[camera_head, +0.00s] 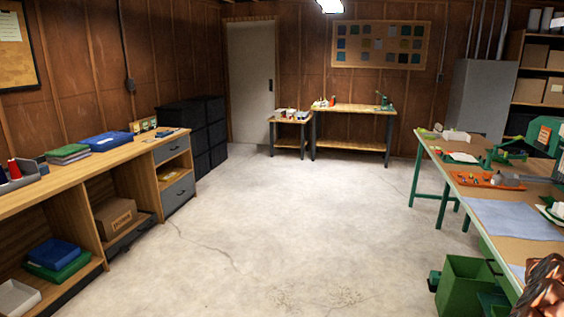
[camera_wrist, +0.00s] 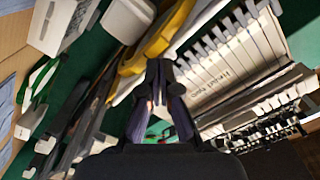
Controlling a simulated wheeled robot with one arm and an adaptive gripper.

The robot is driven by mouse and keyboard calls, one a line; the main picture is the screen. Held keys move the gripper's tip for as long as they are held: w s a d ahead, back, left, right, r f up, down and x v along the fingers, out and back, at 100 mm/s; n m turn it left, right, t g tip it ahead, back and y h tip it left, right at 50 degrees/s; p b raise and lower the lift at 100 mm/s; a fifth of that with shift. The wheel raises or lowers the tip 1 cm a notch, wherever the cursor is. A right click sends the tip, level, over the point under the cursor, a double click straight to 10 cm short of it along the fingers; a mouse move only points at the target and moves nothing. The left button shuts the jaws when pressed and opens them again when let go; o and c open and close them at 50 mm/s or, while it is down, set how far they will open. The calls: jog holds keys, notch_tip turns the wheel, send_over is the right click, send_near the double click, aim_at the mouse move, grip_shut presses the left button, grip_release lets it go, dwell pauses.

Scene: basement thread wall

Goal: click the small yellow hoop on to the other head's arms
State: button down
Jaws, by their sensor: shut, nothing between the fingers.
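In the wrist view my gripper (camera_wrist: 159,72) points at a machine bench, its dark fingers shut together with nothing between them. A yellow curved band (camera_wrist: 162,38), which looks like part of the small hoop, lies just beyond the fingertips. Whether the fingers touch it I cannot tell. To its right is a pale panel with lettering and a row of tabs (camera_wrist: 218,75), with dark toothed machine parts (camera_wrist: 270,115) below. The gripper does not show clearly in the head view. I cannot make out the other head's arms with certainty.
The green-legged bench (camera_head: 482,187) on the right carries an orange tray (camera_head: 480,180), a blue-grey mat (camera_head: 512,219) and green machines. A green bin (camera_head: 463,287) stands below it. A long wooden counter (camera_head: 120,167) runs along the left. The concrete floor (camera_head: 300,215) between is clear.

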jog(key=b+v, duration=0.1)
jog(key=v, duration=0.5)
jog(key=shift+a, duration=0.35)
jog(key=shift+w, duration=0.1)
